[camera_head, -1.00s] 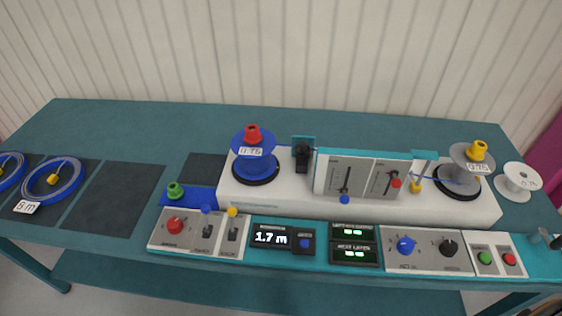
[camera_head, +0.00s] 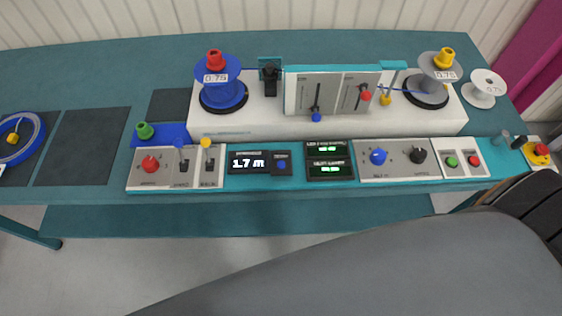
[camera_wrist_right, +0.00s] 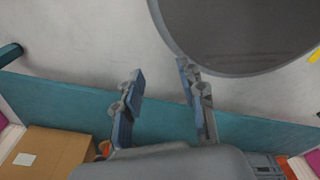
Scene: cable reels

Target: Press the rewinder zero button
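The rewinder's counter (camera_head: 248,163) is a black panel on the front of the console, and its display reads 1.7 m. A small blue button (camera_head: 282,166) sits on the dark square just right of the display; it appears to be the zero button. Nothing touches it in the head view. My right gripper (camera_wrist_right: 160,88) shows in the right wrist view with its two fingers apart and nothing between them. That view shows floor, a teal edge and a big grey round shape, not the button. My left gripper is in neither current view.
A blue reel (camera_head: 219,85) and a grey reel (camera_head: 428,88) stand on the white machine. Knobs, levers and green and red buttons (camera_head: 462,161) flank the counter. A yellow-and-red stop button (camera_head: 540,152) is at the far right. A cardboard box (camera_wrist_right: 45,152) stands on the floor.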

